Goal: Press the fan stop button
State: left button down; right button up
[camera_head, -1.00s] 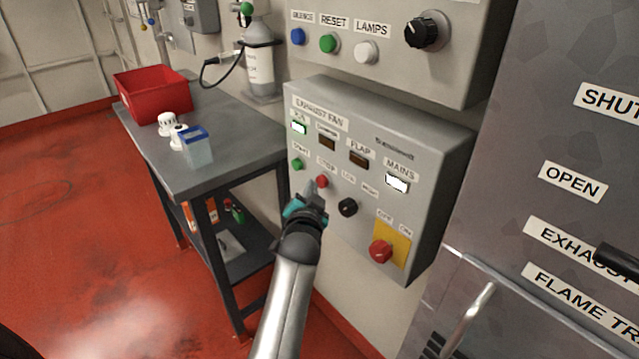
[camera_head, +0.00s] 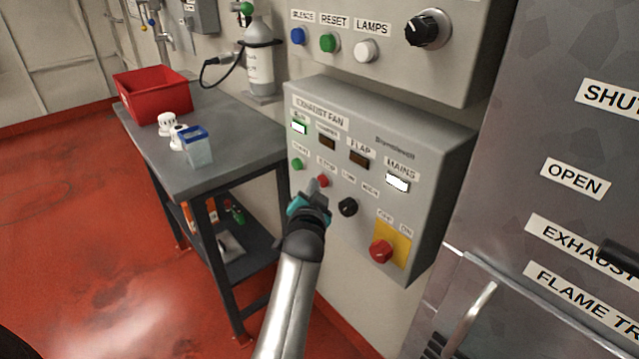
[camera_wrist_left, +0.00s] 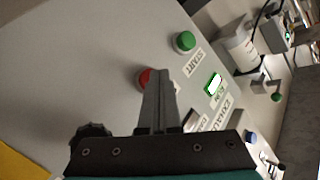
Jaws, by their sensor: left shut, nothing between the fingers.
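The exhaust fan panel (camera_head: 425,150) is a grey box on the wall. Its red stop button (camera_head: 323,181) sits below the lamps, right of the green start button (camera_head: 297,164). My left gripper (camera_head: 315,187) is shut and empty, its tips right beside the red button. In the left wrist view the closed fingers (camera_wrist_left: 160,75) partly cover the red button (camera_wrist_left: 145,78); I cannot tell whether they touch it. The green start button (camera_wrist_left: 185,41) is clear of them. The run lamp (camera_head: 299,127) and the mains lamp (camera_head: 397,183) are lit. My right gripper is out of view.
A black knob (camera_head: 348,207) and a red switch on a yellow plate (camera_head: 381,251) lie right of the gripper. Another panel with a blue button (camera_head: 298,36) is above. A grey table (camera_head: 235,135) with a red bin (camera_head: 152,92) stands left.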

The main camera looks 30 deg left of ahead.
pick_arm(q)
jog(key=shift+w+d, duration=0.1)
jog(key=shift+w, duration=0.2)
dwell(0.4)
jog(key=shift+r, duration=0.1)
jog(key=shift+s+a+p, duration=0.2)
jog(key=shift+s+p, duration=0.2)
jog(key=shift+s, duration=0.15)
jog(key=shift+s+a+p, duration=0.2)
jog(key=shift+s+p, duration=0.2)
jog(key=shift+s, duration=0.1)
jog(key=shift+s+a+p, duration=0.3)
jog(key=shift+s+p, duration=0.3)
jog(key=shift+s, duration=0.15)
jog(key=shift+s+a+p, duration=0.35)
jog(key=shift+s+p, duration=0.2)
jog(key=shift+s, duration=0.25)
jog(key=shift+s+a+p, duration=0.3)
jog(key=shift+s+p, duration=0.3)
jog(key=shift+s, duration=0.15)
